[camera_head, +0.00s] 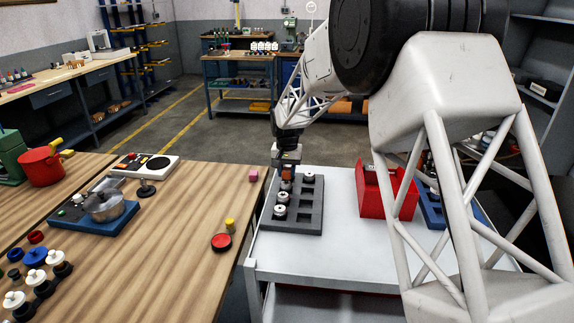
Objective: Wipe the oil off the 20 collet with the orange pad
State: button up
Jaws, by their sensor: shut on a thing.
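My gripper (287,168) points down over the far left part of the dark grey collet tray (312,208). It is shut on a small orange-brown block, which looks like the orange pad (287,174). The pad is just above or touching a collet in the tray's far left pocket; I cannot tell which. Several silvery collets (280,212) stand in the tray's left column, and one more (309,178) stands at its far right. Size marks are too small to read, so I cannot tell which is the 20 collet. Oil is not discernible.
The tray lies on a white cart top (345,245). A red open box (386,190) and a blue tray (432,208) stand to its right. A wooden bench (180,240) on the left holds a pink cube (254,175), a red disc (221,241) and a yellow cylinder (230,225).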

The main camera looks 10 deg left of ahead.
aim_at(286, 185)
jog(key=shift+s+f, duration=0.65)
jog(key=shift+s, duration=0.3)
jog(key=shift+c, duration=0.6)
jog(key=shift+s, duration=0.25)
jog(key=shift+s+f, duration=0.15)
jog(key=shift+s, duration=0.1)
jog(key=shift+s+r, duration=0.25)
jog(key=shift+s, duration=0.2)
jog(key=shift+s+f, duration=0.1)
jog(key=shift+f, duration=0.1)
jog(key=shift+w+r, duration=0.2)
jog(key=shift+w, duration=0.15)
jog(key=shift+w+f, duration=0.15)
jog(key=shift+w, duration=1.55)
jog(key=shift+r, duration=4.1)
